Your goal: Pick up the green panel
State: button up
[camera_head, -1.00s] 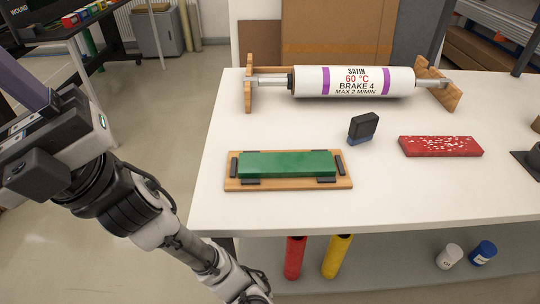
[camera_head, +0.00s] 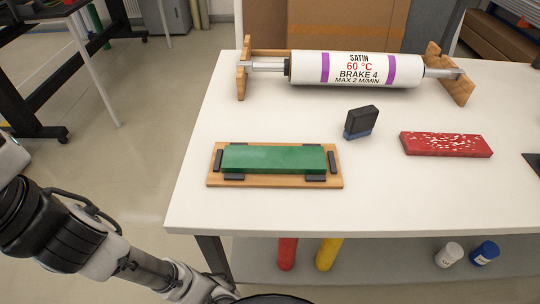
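The green panel (camera_head: 274,159) is a flat green block lying on a wooden board (camera_head: 200,180) with dark corner pads, near the front left of the white table. Nothing touches it from above. My arm shows at the lower left, well apart from the panel and in front of the table's left side. My gripper lies outside the view, so its state does not show.
A white roller (camera_head: 355,69) rests on a wooden stand (camera_head: 242,70) at the back of the white table (camera_head: 400,205). A dark block with a blue base (camera_head: 361,122) and a red speckled slab (camera_head: 446,144) stand right of the panel. The table's front is clear.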

aim_at(255, 160)
jog(key=u, duration=0.55)
jog(key=k+l+u, duration=0.15)
jog(key=l+u, duration=0.3)
jog(key=k+l+u, duration=0.2)
jog(key=u, duration=0.25)
jog(key=k+l+u, duration=0.25)
jog(key=k+l, duration=0.45)
jog(key=i+l, duration=0.1)
jog(key=l, duration=0.3)
